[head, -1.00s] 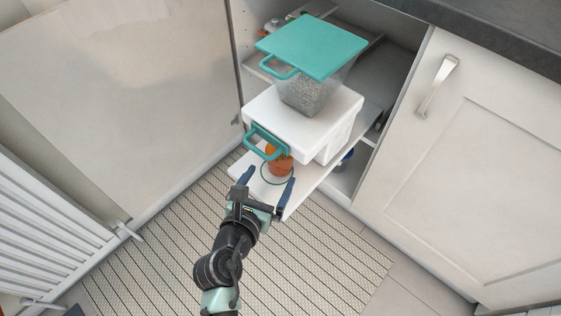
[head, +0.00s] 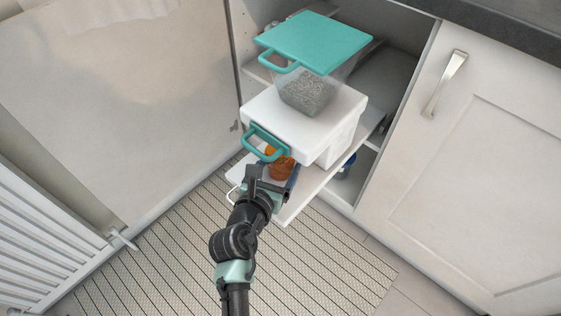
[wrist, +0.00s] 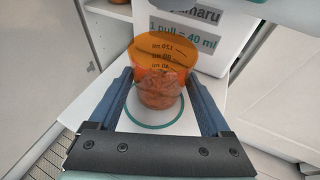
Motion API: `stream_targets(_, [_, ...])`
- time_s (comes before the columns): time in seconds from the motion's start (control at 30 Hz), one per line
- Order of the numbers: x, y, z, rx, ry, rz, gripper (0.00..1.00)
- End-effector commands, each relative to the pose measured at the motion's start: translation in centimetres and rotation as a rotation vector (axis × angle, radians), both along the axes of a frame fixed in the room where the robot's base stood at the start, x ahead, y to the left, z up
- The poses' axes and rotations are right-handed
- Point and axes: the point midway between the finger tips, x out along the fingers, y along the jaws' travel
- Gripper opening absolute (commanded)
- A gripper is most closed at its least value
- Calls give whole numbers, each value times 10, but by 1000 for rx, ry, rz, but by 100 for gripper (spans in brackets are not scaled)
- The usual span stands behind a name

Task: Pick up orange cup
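The orange cup (wrist: 166,58) is translucent, with dark measuring marks and brownish contents low in it. It stands upright on the white pull-out shelf (wrist: 105,113), with a green ring showing around its base. My gripper (wrist: 160,92) is open, with one blue finger on each side of the cup. Whether the fingertips touch the cup I cannot tell. In the head view the cup (head: 281,164) is partly hidden by my gripper (head: 271,182) and the teal handle above it.
A white box (head: 290,120) with a teal handle (head: 266,144) stands close behind the cup. A clear container with a teal lid (head: 314,42) sits on top of it. A cabinet door (head: 490,165) is at right, a radiator (head: 50,225) at left. A striped mat (head: 190,270) covers the floor.

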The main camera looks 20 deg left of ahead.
Motion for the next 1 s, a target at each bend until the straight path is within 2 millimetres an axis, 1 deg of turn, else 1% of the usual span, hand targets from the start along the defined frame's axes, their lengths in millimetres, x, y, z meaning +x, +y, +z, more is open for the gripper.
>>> stream_targets(0.03, [0,0,0,0,0,0,71])
stream_targets(0.17, [0,0,0,0,0,0,48])
stream_targets(0.2, [0,0,0,0,0,0,41])
stream_targets(0.27, [0,0,0,0,0,0,30])
stream_targets(0.3, [0,0,0,0,0,0,23])
stream_targets(0.33, [0,0,0,0,0,0,18])
stream_targets(0.37, [0,0,0,0,0,0,12])
stream_targets(0.4, [0,0,0,0,-1,0,9])
stream_targets(0.57, [0,0,1,0,0,1,10])
stream_targets(0.73, [0,0,8,0,-1,0,10])
stream_targets(0.87, [0,0,20,0,-1,0,10])
stream_targets(1.0, [0,0,39,2,-2,-1,10])
